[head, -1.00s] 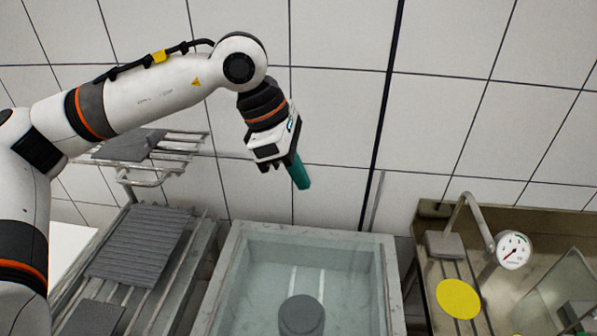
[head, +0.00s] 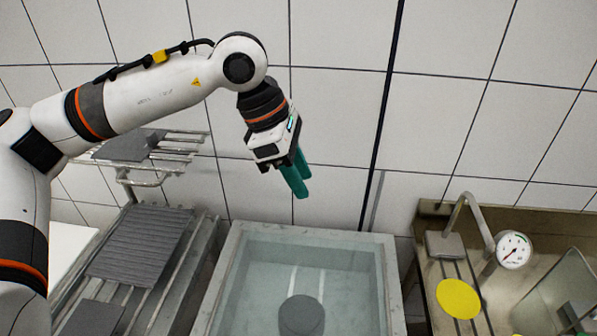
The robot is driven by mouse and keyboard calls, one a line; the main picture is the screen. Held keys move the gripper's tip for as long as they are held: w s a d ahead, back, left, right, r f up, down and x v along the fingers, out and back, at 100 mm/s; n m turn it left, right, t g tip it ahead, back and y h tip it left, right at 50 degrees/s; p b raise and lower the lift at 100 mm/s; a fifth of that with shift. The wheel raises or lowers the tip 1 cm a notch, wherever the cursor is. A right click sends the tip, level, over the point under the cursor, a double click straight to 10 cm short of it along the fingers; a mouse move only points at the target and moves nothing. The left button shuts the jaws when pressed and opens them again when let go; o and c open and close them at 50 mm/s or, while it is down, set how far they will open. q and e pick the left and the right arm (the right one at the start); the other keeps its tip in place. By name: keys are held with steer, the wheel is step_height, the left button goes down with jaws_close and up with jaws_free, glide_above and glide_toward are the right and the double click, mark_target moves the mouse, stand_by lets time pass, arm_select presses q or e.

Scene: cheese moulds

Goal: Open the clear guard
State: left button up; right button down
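A clear, see-through panel, seemingly the guard (head: 553,291), stands at the right edge of the view on the steel-coloured bench; its lower and right parts are cut off. A dark shape shows through it. My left gripper (head: 296,183) is in the upper middle, in front of the tiled wall and above the basin, far left of the guard. Its two teal fingers point down, slightly apart, with nothing seen between them. My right gripper is not in view.
A stone-rimmed basin of water (head: 236,243) holds a dark round block (head: 301,316). A rack with grey ribbed mats (head: 140,245) stands left. On the right bench (head: 520,222) are a yellow disc (head: 458,299), a bent pipe (head: 476,219) and a round gauge (head: 513,250).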

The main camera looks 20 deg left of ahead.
arm_select(q)
steer(key=b+v, duration=0.3)
steer(key=v, duration=0.9)
